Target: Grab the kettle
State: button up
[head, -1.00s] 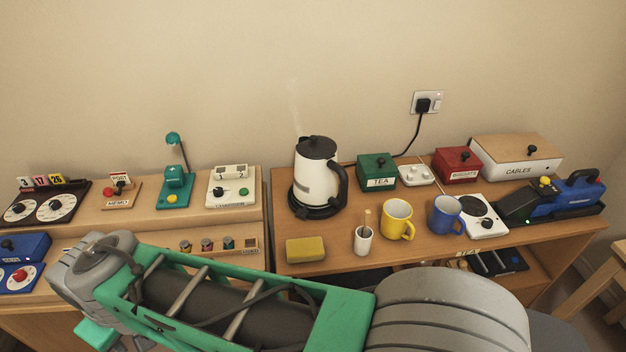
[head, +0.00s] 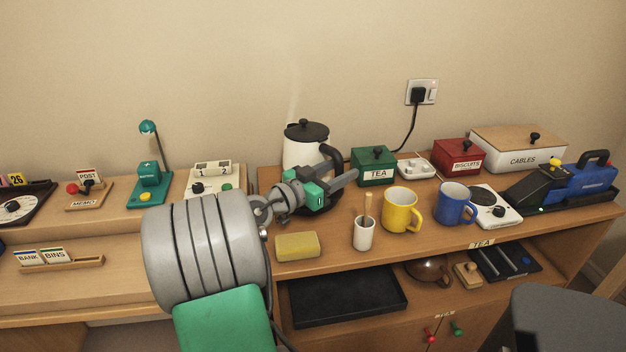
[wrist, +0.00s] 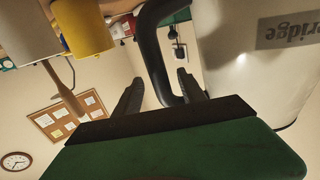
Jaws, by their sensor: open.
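The kettle (head: 303,151) is white with a black lid and a black handle. It stands on its dark base on the wooden cabinet top, with faint steam above it. My gripper (head: 345,176) is in front of the kettle, level with the lower handle, and hides part of its body and base. In the wrist view the kettle body (wrist: 272,70) fills the right side. The black handle (wrist: 153,60) comes down between the two open fingers of my gripper (wrist: 160,90). The fingers are apart; I cannot tell whether either touches the handle.
A yellow mug (head: 398,212), a white pot with a stick (head: 364,233) and a yellow sponge (head: 297,246) stand in front. A green TEA box (head: 374,167) is right of the kettle. A blue mug (head: 452,205) is farther right. A black tray (head: 345,293) lies below.

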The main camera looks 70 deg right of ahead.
jog(key=x, duration=0.3)
jog(key=shift+d, duration=0.2)
grip_shut()
dwell(0.4)
dwell(0.7)
jog(key=shift+r, duration=0.15)
